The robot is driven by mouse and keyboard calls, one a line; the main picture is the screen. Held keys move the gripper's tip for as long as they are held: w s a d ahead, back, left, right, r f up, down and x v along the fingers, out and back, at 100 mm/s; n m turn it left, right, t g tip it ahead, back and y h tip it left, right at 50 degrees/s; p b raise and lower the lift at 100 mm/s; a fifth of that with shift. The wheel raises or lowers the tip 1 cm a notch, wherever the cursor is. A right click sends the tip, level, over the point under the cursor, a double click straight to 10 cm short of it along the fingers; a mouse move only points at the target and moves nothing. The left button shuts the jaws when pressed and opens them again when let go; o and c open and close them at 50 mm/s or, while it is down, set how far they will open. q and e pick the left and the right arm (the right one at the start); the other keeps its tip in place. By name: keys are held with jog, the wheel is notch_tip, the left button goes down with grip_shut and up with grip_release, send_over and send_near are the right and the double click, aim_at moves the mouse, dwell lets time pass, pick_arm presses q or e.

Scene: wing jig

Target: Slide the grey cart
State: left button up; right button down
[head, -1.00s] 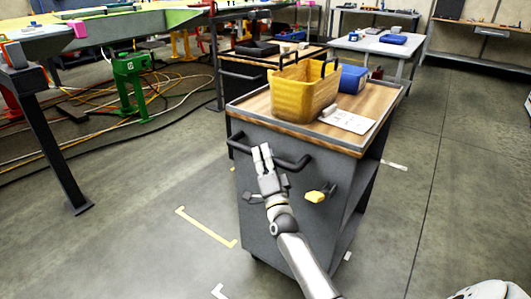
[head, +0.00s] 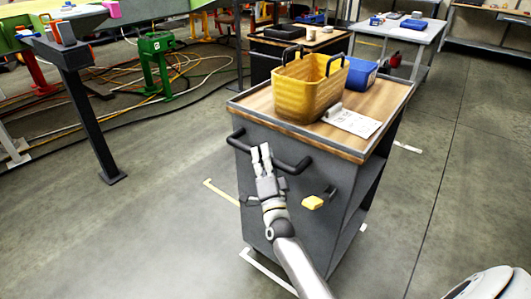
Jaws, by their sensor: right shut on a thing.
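The grey cart (head: 280,225) with a wooden top stands right of centre in the head view. A black bar handle (head: 294,166) runs across its near side. My right gripper (head: 262,158) is shut on the handle, near its middle. A yellow grip on a dark bracket (head: 313,202) sticks out to the right of the gripper. The top carries a yellow basket (head: 300,98), a blue bin (head: 361,76) and white papers (head: 351,121). My left gripper is not in view.
Yellow and white tape marks (head: 222,193) lie on the floor by the cart. A second cart (head: 266,59) and a grey table (head: 400,33) stand behind. Hoses (head: 105,84) and a green stand (head: 157,66) are at the left. Floor at left front is clear.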

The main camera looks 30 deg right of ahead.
jog(key=shift+a+f, duration=0.25)
jog(key=c, duration=1.6)
grip_release()
jog(key=o, duration=0.3)
jog(key=shift+s+r, duration=0.1)
jog(key=shift+r, duration=0.1)
jog(key=v, duration=1.2)
